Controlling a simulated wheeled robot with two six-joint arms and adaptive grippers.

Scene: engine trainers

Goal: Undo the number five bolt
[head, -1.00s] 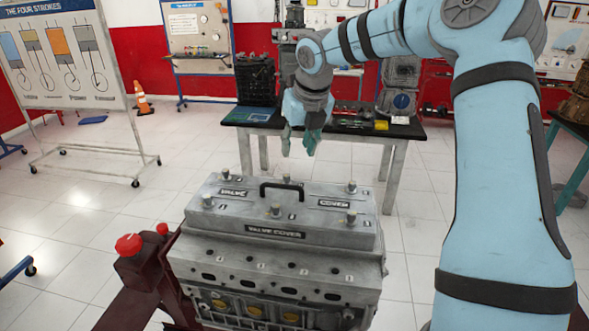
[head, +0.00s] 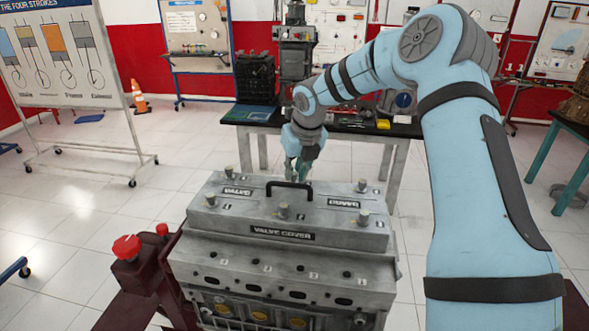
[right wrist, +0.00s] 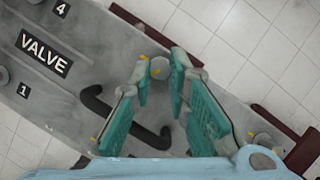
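The grey valve cover (head: 235,221) sits on top of the engine block, with several bolts standing in two rows along it. My right gripper (head: 299,172) is over the back middle of the cover, behind the black handle (head: 289,185). In the right wrist view my gripper (right wrist: 160,78) is open, its teal fingers pointing at a bolt (right wrist: 160,68). That bolt shows between the fingertips near the cover's edge, and its number cannot be read. The gripper hides it in the head view. Number labels 4 and 1 show near VALVE in the wrist view. My left gripper is out of view.
Another bolt (right wrist: 262,140) stands right of the fingers in the wrist view. The handle (right wrist: 95,105) lies close to the left finger. A table (head: 338,131) with parts stands behind the engine. The red engine stand (head: 150,272) is at the left.

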